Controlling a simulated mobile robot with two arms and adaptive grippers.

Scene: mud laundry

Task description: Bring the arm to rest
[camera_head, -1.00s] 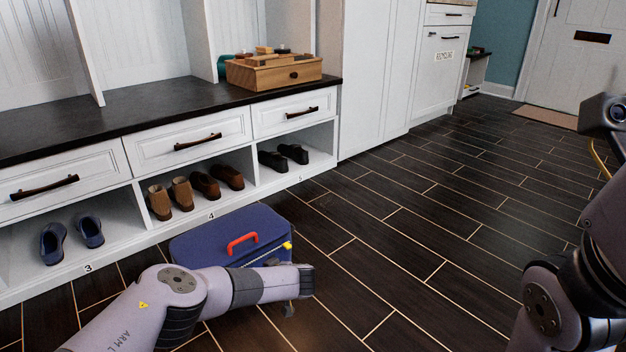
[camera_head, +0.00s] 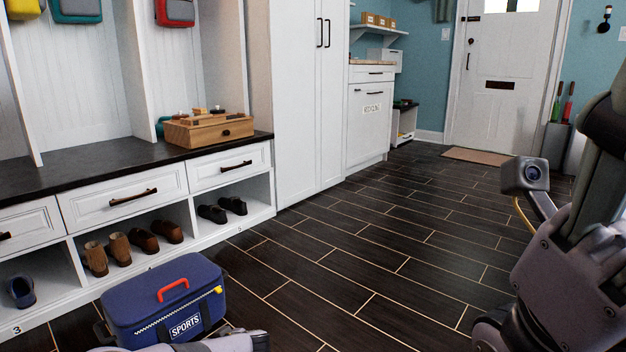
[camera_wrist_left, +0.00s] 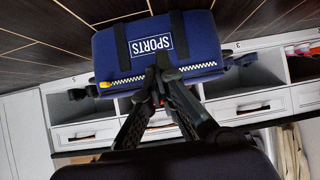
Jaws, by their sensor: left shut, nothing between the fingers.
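My left arm shows only as a small part of its links at the bottom edge of the head view. My left gripper (camera_wrist_left: 160,75) shows in the left wrist view, its dark fingers shut with nothing between them. Behind the fingertips in that view is a blue sports bag (camera_wrist_left: 108,50). In the head view the bag (camera_head: 150,297) stands on the floor in front of the shoe bench, with a red handle and a "SPORTS" label. My right arm stands at the right edge of the head view; its gripper is not visible.
The white bench (camera_head: 80,252) has shoes in its lower cubbies and a wooden box (camera_head: 208,132) on its dark top. Tall white cabinets (camera_head: 300,100) stand beyond it. The dark plank floor (camera_head: 370,250) is clear toward the white door (camera_head: 500,60).

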